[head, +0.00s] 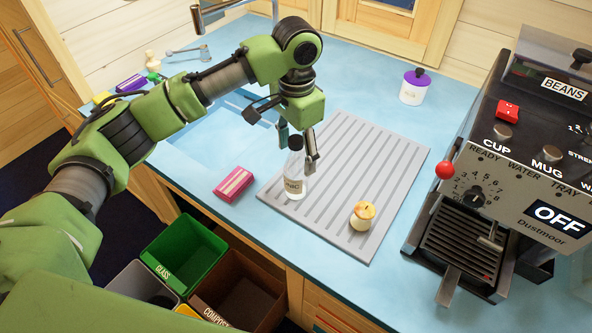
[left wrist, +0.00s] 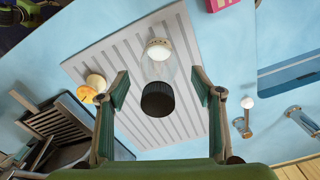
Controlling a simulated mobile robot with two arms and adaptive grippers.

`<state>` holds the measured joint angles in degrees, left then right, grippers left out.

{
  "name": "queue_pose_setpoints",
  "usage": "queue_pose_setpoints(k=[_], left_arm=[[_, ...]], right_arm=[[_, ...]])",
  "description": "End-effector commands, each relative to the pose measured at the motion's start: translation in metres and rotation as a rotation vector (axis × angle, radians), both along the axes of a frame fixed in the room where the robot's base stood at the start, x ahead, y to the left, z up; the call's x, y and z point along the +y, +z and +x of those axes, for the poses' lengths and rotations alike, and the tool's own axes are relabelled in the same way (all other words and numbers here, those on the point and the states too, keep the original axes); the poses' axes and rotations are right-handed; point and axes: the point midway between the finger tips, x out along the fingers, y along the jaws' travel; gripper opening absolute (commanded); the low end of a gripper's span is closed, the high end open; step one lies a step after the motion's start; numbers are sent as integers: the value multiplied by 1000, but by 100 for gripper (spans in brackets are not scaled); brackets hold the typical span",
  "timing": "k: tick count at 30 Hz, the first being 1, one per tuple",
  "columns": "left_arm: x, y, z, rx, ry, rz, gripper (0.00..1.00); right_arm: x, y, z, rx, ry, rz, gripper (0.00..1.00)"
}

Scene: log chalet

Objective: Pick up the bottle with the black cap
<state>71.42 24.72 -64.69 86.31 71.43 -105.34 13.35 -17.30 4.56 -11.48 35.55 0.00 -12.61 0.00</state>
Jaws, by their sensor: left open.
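The bottle (head: 294,184) is clear with a pale label and a black cap (head: 295,143). It stands upright on the grey ridged drainboard (head: 340,190). In the left wrist view the black cap (left wrist: 158,100) points toward the camera, between the fingers in the picture, with the clear body beyond it. My left gripper (head: 298,149) is open, its fingers on either side of the cap in the head view. In the left wrist view gaps show between the cap and both fingers (left wrist: 160,90). I cannot tell how deep the fingers reach. My right gripper is not in view.
A small cream pot with an orange top (head: 362,216) stands on the drainboard. A pink box (head: 234,184) lies left of it. A white jar with a purple lid (head: 414,88) stands behind. A coffee machine (head: 500,170) fills the right side. Bins (head: 185,255) stand below the counter edge.

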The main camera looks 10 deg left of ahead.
Motion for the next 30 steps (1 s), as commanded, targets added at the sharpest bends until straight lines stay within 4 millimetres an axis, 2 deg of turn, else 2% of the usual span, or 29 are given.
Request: queue_pose_setpoints(k=[4,9,17,21,23,30], left_arm=[[2,-19,-3,4,1,3,60],[2,-41,-3,2,0,2,60],[1,-46,-2,-1,-1,2,60],[1,-46,-2,0,-1,1,26],[1,-45,-2,0,-1,1,13],[1,-45,-2,-1,-1,0,13]], right_arm=[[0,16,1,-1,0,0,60],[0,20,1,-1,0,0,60],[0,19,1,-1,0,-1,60],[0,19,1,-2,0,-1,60],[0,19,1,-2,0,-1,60],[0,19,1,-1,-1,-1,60]])
